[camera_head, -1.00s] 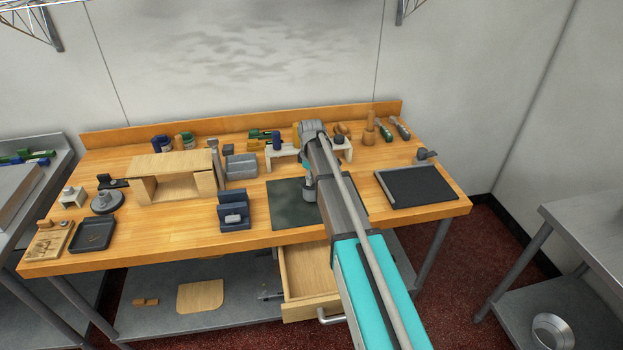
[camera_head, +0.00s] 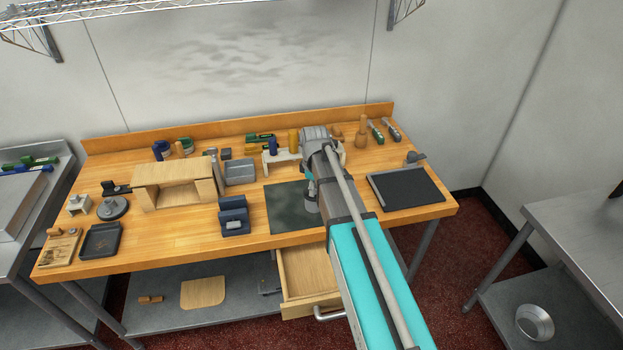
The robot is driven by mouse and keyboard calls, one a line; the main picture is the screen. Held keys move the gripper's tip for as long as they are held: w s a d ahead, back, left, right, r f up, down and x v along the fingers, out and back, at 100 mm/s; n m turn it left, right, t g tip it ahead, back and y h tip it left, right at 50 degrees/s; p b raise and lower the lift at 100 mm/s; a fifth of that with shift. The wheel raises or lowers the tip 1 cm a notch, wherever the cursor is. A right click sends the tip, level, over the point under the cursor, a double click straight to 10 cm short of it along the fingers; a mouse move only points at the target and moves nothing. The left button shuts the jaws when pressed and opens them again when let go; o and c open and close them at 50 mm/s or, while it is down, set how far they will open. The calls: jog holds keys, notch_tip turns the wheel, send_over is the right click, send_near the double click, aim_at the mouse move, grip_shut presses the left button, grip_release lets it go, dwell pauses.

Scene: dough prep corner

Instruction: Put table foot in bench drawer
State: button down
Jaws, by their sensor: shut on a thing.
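The bench drawer (camera_head: 305,272) is pulled out below the bench's front edge, right of centre. Its visible bottom is bare wood, and my arm covers its right side. My gripper (camera_head: 311,203) points down above the dark green mat, behind and above the drawer. My arm hides most of the jaws. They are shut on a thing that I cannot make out. I cannot pick out the table foot for certain. A grey round disc with a knob (camera_head: 112,207) stands at the left of the bench top.
The wooden bench top (camera_head: 160,235) holds a small wooden stand (camera_head: 172,173), a dark blue block (camera_head: 233,221), a black tray (camera_head: 100,241) and a dark board (camera_head: 408,188). Several tools stand along the back. The lower shelf (camera_head: 230,312) holds a wooden board. A metal table stands at right.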

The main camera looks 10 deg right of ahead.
aim_at(315, 205)
jog(key=shift+s+r, duration=0.2)
jog(key=shift+s, duration=0.25)
jog(key=shift+s+r, duration=0.2)
jog(key=shift+s, duration=0.25)
jog(key=shift+f, duration=0.1)
notch_tip(315, 205, down, 7)
jog(key=b, duration=0.6)
jog(key=shift+b, duration=0.3)
jog(key=shift+a, duration=0.1)
